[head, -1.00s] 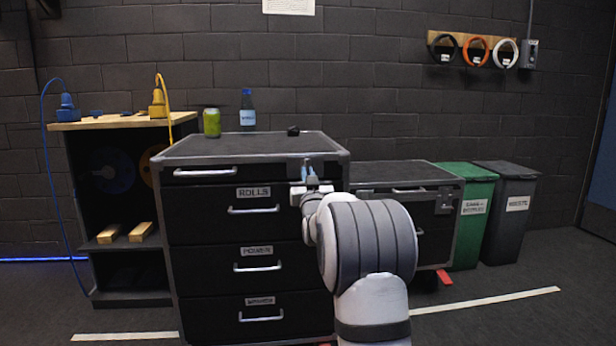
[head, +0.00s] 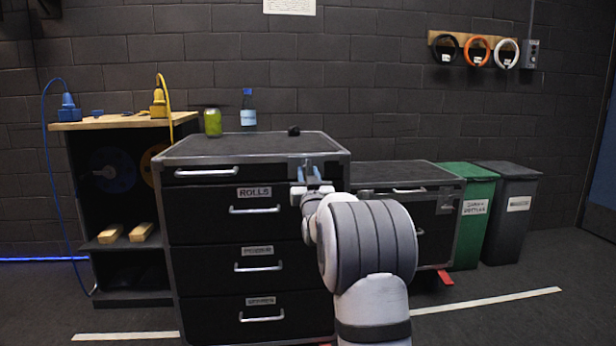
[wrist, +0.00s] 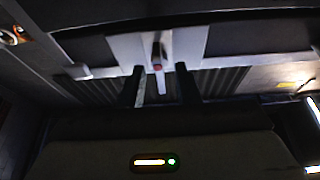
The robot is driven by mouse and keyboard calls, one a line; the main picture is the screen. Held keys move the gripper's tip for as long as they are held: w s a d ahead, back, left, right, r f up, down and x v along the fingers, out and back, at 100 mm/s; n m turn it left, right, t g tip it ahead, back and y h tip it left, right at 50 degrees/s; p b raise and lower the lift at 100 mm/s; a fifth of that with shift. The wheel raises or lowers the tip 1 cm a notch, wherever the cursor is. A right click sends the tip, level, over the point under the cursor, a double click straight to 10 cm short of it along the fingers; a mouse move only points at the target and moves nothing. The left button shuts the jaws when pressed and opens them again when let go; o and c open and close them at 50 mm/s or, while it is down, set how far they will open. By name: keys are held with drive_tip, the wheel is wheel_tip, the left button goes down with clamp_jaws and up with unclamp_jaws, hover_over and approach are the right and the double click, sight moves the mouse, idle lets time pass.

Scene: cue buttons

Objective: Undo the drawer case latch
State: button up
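The black drawer case (head: 215,150) stands in the middle of the head view, with drawers down its front. Its latch (head: 305,167) is a pale metal plate at the upper right of the front, partly hidden by my gripper. My gripper (wrist: 161,72) is open, with one dark finger on each side of the lever and gaps showing. In the head view my gripper (head: 309,180) is right at the latch; contact cannot be told.
A green can (head: 212,122), a bottle (head: 248,112) and a small dark object (head: 293,131) stand on the case top. A lower case (head: 405,172) and green (head: 472,215) and dark (head: 508,215) bins stand to the right. A shelf unit (head: 115,215) is at the left.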

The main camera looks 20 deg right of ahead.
drive_tip(key=p+v, duration=0.1)
drive_tip(key=v, duration=0.6)
drive_tip(key=shift+s+f+p, duration=0.15)
drive_tip(key=shift+s+p, duration=0.2)
drive_tip(key=shift+p, duration=0.05)
drive_tip(key=shift+a, duration=0.15)
drive_tip(key=s+a+r+n+g+y+p, duration=0.1)
drive_tip(key=s+a+r+g+y+p, duration=0.3)
drive_tip(key=s+a+r+g+p, duration=1.05)
drive_tip(key=s+a+r+n+g+y+p, duration=0.1)
drive_tip(key=s+a+r+g+p, duration=0.1)
drive_tip(key=s+p, duration=1)
drive_tip(key=s+a+r+n+g+y+p, duration=0.1)
drive_tip(key=s+a+r+g+p, duration=0.1)
drive_tip(key=s+p, duration=1)
drive_tip(key=shift+s+a+r, duration=0.25)
drive_tip(key=shift+a+r, duration=0.35)
drive_tip(key=shift+r, duration=0.3)
drive_tip(key=shift+o, duration=0.4)
drive_tip(key=shift+g, duration=0.25)
